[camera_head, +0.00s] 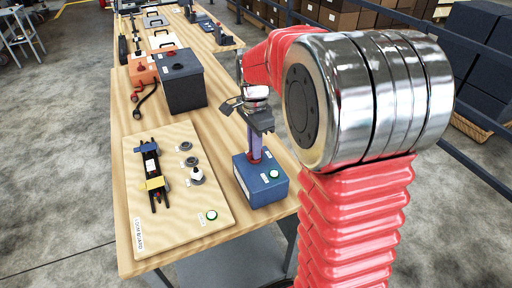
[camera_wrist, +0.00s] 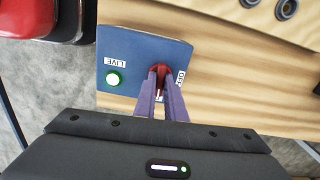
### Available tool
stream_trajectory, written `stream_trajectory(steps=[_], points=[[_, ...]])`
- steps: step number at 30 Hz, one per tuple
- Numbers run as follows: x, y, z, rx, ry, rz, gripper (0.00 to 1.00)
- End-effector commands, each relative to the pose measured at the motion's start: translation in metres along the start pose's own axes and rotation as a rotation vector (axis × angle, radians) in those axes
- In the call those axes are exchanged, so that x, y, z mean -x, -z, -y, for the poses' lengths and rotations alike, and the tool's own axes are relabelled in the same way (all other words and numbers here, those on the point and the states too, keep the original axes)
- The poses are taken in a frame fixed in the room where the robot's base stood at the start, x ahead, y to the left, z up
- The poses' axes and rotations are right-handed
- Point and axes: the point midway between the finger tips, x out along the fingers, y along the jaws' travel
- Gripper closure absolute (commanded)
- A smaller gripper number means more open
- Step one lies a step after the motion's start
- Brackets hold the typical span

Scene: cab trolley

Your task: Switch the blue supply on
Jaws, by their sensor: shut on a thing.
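The blue supply (camera_head: 262,182) is a blue box on the front right of the wooden bench, with a red switch (camera_wrist: 160,71) on top. In the wrist view, the blue box (camera_wrist: 135,50) carries a LIVE label beside a lit green lamp (camera_wrist: 114,78), and an OFF label right of the switch. My gripper (camera_wrist: 161,82) points down at the box, its purple fingers shut on the red switch and hiding part of it. In the head view the lamp also shows green (camera_head: 273,174). The switch's exact tilt is hard to tell.
A light wooden board (camera_head: 200,232) with a black clamp-like fixture (camera_head: 152,172) and several round sockets lies left of the supply. A dark box (camera_head: 183,84) and an orange box (camera_head: 142,68) stand behind it. The bench's right edge is close to the supply.

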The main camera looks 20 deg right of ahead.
Motion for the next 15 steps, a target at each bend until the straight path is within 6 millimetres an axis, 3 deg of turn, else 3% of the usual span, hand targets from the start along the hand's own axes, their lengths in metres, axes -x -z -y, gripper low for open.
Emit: stream_trajectory(steps=[15], points=[[0.0009,-0.0004,0.001,-0.092,0.003,0.0,1.0]])
